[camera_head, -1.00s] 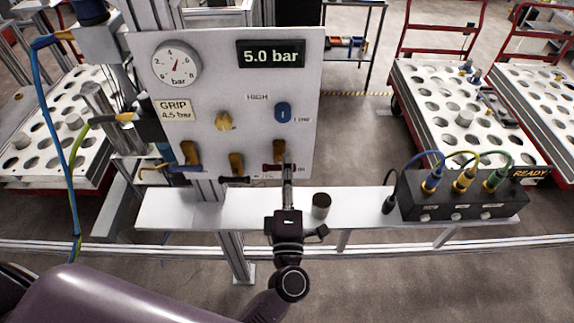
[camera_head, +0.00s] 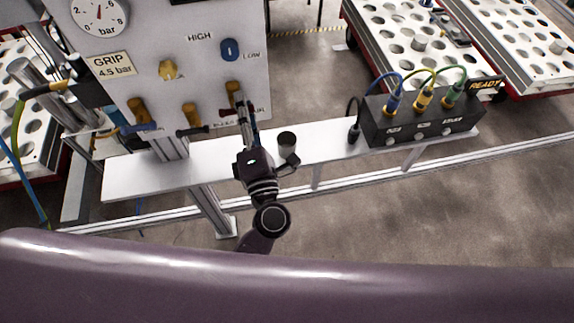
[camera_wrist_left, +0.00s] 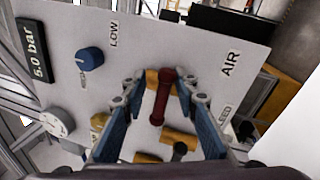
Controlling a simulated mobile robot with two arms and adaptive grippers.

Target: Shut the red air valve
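The red air valve handle (camera_head: 259,111) is at the lower right of the white panel, crosswise over its brass fitting (camera_head: 234,90), partly hidden by my left gripper. My left gripper (camera_head: 245,108) reaches up to it from below in the head view. In the left wrist view the red handle (camera_wrist_left: 160,104) lies between the two blue-padded fingers of the left gripper (camera_wrist_left: 163,82). The fingers are apart, with a visible gap on both sides of the handle. The AIR label (camera_wrist_left: 231,64) is to its right. My right gripper is not in view.
A dark valve handle (camera_head: 192,131) and a blue one (camera_head: 138,128) sit left of the red one. A blue knob (camera_head: 229,49) is above.

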